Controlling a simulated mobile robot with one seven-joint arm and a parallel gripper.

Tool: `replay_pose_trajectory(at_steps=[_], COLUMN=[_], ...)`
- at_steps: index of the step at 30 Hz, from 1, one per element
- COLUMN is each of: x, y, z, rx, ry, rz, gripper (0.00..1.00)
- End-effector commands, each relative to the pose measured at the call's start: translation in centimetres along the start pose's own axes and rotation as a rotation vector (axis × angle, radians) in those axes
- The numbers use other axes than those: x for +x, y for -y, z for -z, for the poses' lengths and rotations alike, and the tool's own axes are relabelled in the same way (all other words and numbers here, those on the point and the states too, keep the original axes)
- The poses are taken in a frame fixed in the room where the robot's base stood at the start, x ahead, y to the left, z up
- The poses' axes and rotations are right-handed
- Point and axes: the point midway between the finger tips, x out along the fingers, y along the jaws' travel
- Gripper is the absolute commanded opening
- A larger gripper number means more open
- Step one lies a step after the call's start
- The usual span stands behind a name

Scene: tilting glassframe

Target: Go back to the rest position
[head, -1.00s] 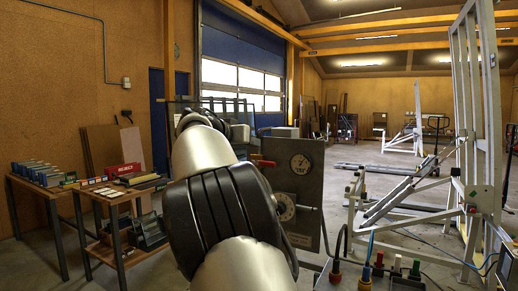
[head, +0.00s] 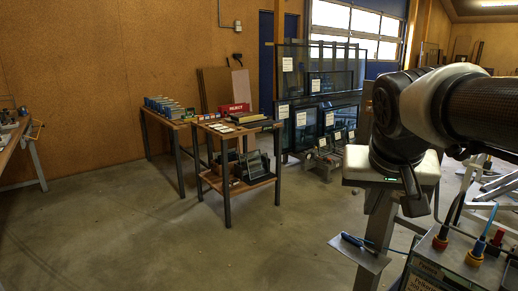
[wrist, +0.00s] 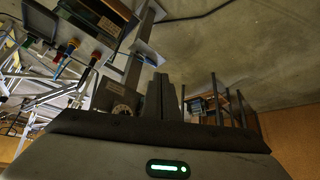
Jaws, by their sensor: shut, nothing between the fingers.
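My arm (head: 460,105) reaches in from the right of the head view and bends down at a dark wrist joint. In the wrist view my gripper (wrist: 161,78) shows two grey fingers side by side, shut and empty. They point away over the concrete floor and touch nothing that I can see. In the head view the fingertips are hard to make out against the metal stand.
A control box (head: 462,262) with coloured knobs stands at the lower right, beside a metal post with a small plate (head: 360,258). Two work tables (head: 228,205) hold cases and a red box (head: 234,108). Glass frames (head: 318,118) stand behind. The floor (head: 130,225) at left is clear.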

Motion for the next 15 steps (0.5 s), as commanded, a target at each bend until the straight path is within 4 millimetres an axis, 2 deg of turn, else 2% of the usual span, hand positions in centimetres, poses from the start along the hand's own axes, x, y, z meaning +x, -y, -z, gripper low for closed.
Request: replay_pose_trajectory(at_steps=[1, 3, 9, 12, 13, 15], x=[-0.4, -0.6, -0.5, -0.3, -2.0, -3.3], y=[0.5, 1.4, 3.1, 3.8, 3.7, 3.7], z=[-2.6, -5.8, -13.6, -16.8, -15.2, -14.3], rx=[-0.028, -0.071, -0.175, -0.22, -0.217, -0.217], ry=[0.014, 0.032, 0.069, 0.082, 0.08, 0.082], rz=[0.029, 0.065, 0.142, 0.17, 0.169, 0.168], gripper=[0.0, 0.0, 0.0, 0.0, 0.0, 0.0])
